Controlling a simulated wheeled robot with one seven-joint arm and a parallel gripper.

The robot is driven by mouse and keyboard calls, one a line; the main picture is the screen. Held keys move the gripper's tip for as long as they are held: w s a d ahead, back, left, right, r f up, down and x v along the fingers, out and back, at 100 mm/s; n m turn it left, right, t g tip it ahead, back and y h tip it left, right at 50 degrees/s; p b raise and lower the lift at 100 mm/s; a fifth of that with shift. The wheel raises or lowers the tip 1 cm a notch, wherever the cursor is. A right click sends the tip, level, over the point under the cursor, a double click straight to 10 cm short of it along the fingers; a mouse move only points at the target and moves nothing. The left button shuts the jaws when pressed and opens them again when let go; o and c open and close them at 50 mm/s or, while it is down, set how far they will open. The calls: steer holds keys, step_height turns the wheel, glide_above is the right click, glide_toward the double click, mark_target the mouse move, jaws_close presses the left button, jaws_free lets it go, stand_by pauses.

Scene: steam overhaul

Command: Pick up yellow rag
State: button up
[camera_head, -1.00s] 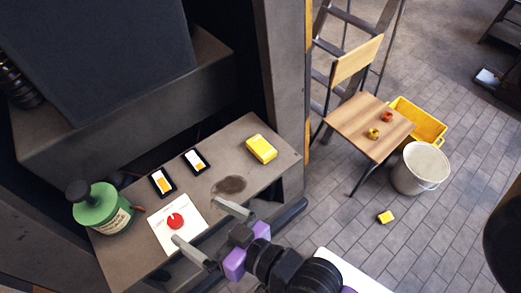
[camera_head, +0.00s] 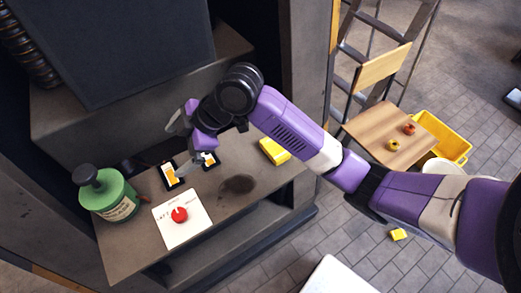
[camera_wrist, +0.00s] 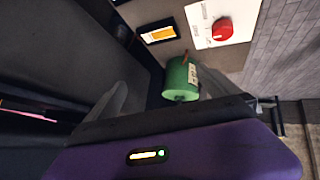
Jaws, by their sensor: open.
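A yellow folded block-like piece (camera_head: 273,150) lies on the right part of the grey bench (camera_head: 238,215), partly behind my arm in the head view. A smaller yellow piece (camera_head: 399,234) lies on the floor at the right. I cannot tell for certain which is the rag. My gripper (camera_head: 180,142) is open and empty, over the back left of the bench near the two gauges, well left of the yellow bench piece. In the wrist view my gripper (camera_wrist: 138,88) faces the green can (camera_wrist: 181,80), and no yellow rag shows there.
The green can (camera_head: 107,197) stands at the bench's left end. A white plate with a red knob (camera_head: 180,215) lies in front of the gauges. A chair (camera_head: 375,125), a yellow crate (camera_head: 450,142) and a partly hidden bucket stand at the right.

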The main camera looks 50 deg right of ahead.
steer(key=s+d+f+n+g+h, duration=0.1)
steer(key=s+d+f+g, duration=0.1)
steer(key=d, duration=0.3)
steer(key=s+d+f+g+h, duration=0.1)
steer(key=s+d+f+h, duration=0.1)
steer(key=d, duration=0.4)
steer(key=n+g+h, duration=0.1)
steer(key=g+h, duration=0.1)
steer(key=g, duration=0.1)
glide_above(275, 147)
steer(key=shift+w+a+f+b, duration=0.2)
steer(key=shift+a+f+b, duration=0.2)
steer(key=shift+f, duration=0.1)
steer(key=shift+s+d+f+h, duration=0.2)
steer(key=shift+d+h, duration=0.05)
steer(key=shift+h, duration=0.05)
steer(key=shift+d+f, duration=0.1)
steer(key=shift+f, duration=0.3)
step_height(275, 147, down, 6)
steer(key=shift+f+p, duration=0.25)
steer(key=shift+p, duration=0.35)
steer(key=shift+c, duration=0.4)
steer(key=c, duration=1.1)
